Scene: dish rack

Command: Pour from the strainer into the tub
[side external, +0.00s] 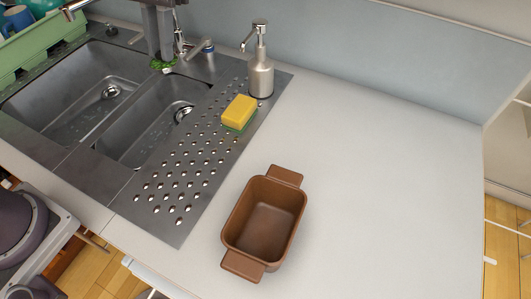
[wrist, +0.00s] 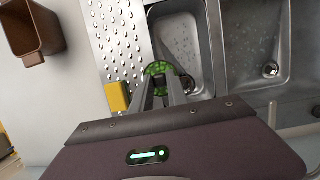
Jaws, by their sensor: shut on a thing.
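The brown tub (side external: 263,222) stands upright and empty on the white counter, with a tab handle at each end. It also shows at the upper left of the wrist view (wrist: 32,30). My gripper (side external: 162,58) is at the back of the sink, over the edge of the right basin. Its fingers are shut on a small green, textured thing (wrist: 158,69), which appears to be the strainer.
A double steel sink (side external: 98,92) lies to the left, with a perforated drainboard (side external: 185,170) beside it. A yellow-green sponge (side external: 239,112) and a soap dispenser (side external: 260,75) stand on the drainboard. A green rack (side external: 40,45) is at the upper left. The counter right of the tub is clear.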

